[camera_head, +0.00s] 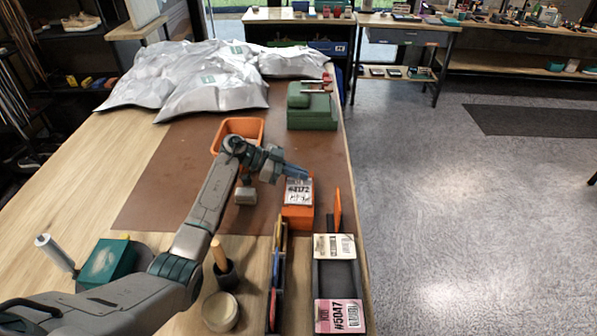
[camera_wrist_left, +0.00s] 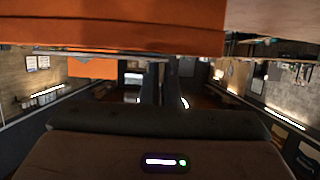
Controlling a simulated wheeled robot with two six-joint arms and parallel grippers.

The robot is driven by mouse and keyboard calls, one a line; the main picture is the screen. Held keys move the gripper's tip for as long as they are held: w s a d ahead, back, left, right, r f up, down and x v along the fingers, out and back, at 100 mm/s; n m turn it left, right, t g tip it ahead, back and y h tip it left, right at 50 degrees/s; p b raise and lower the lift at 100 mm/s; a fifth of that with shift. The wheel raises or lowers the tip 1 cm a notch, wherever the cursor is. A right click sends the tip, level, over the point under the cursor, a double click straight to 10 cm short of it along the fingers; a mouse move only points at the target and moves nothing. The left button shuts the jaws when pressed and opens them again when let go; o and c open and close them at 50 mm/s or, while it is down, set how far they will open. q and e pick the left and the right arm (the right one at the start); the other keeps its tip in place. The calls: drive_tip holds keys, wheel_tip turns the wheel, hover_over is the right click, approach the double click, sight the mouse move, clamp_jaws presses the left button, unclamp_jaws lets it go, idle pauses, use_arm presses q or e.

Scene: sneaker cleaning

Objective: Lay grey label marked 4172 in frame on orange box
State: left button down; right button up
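The grey label marked 4172 (camera_head: 299,190) shows face up at the orange box (camera_head: 298,216), over the box's far part. Whether it lies fully inside the frame cannot be told, as the frame's edges are hard to make out. My left gripper (camera_head: 297,171) is at the label's far edge, just above the box. Whether its fingers touch or grip the label is unclear. In the left wrist view a large orange surface, likely the box (camera_wrist_left: 120,35), fills the top, close to the gripper. The fingers are dark and hard to read there. My right gripper is out of view.
A dark tray (camera_head: 335,278) with a cream card and a pink label marked 5047 (camera_head: 339,316) stands nearer. An orange bin (camera_head: 240,128), a green case (camera_head: 312,108) and silver bags (camera_head: 205,78) lie farther back. The brown mat (camera_head: 165,190) has clear room at left.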

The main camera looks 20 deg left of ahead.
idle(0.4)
use_arm(q)
drive_tip(key=c, duration=1.6)
unclamp_jaws()
